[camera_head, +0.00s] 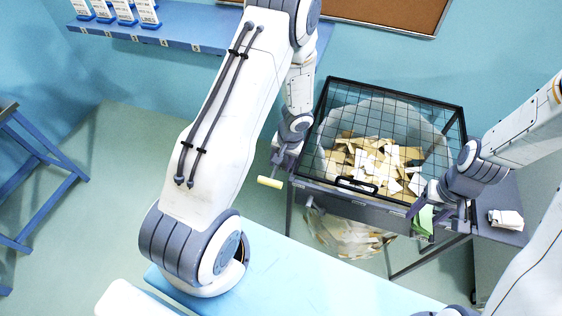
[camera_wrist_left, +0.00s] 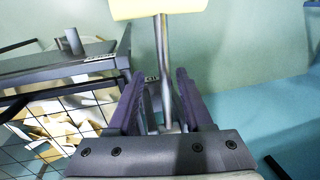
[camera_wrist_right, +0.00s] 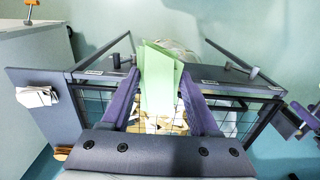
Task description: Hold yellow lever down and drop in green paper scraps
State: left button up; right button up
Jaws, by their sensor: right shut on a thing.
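The yellow lever (camera_head: 270,182) sticks out at the left front corner of the mesh-topped bin (camera_head: 345,188). Its yellow bar (camera_wrist_left: 160,8) and metal rod (camera_wrist_left: 162,55) show in the left wrist view. My left gripper (camera_head: 283,163) is at the lever. Its fingers (camera_wrist_left: 160,76) stand apart, one on each side of the rod, with gaps visible. My right gripper (camera_head: 422,208) is shut on folded green paper (camera_head: 424,220) at the bin's right front edge. The paper also shows upright between the fingers in the right wrist view (camera_wrist_right: 160,70).
Tan and white scraps (camera_head: 370,160) lie under the mesh, and a clear bag (camera_head: 345,235) hangs below. White folded paper (camera_head: 505,218) lies on the right side shelf. A light blue surface (camera_head: 290,280) is in front. A wall shelf (camera_head: 190,35) is at upper left.

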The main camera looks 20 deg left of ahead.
pick_arm(q)
notch_tip(320, 180, up, 12)
jog(key=d, duration=0.2)
jog(key=shift+d, duration=0.15)
jog(key=shift+w+f, duration=0.1)
dwell(0.4)
pick_arm(e)
jog(key=shift+w+f, duration=0.35)
jog(key=shift+f, duration=0.1)
pick_arm(q)
jog(key=s+d+r+m+h, duration=0.1)
jog(key=s+d+r+m, duration=0.3)
jog(key=s+d+r, duration=0.65)
pick_arm(e)
jog(key=shift+w+d+f+m, duration=0.1)
jog(key=shift+w+f+m, duration=0.2)
jog(key=shift+f, duration=0.05)
jog(key=shift+w+f+m, duration=0.3)
jog(key=shift+w+f, duration=0.2)
jog(key=shift+f, duration=0.15)
pick_arm(q)
jog(key=s+d+r+m+h, duration=0.1)
jog(key=s+d+r+m, duration=0.1)
jog(key=s, duration=0.4)
jog(key=s+d+r+m+h, duration=0.1)
jog(key=s+d+r+m, duration=0.1)
jog(key=s, duration=0.3)
jog(key=shift+s+d+r+m, duration=0.3)
jog(key=shift+s+d+r, duration=0.1)
jog(key=shift+r, duration=0.05)
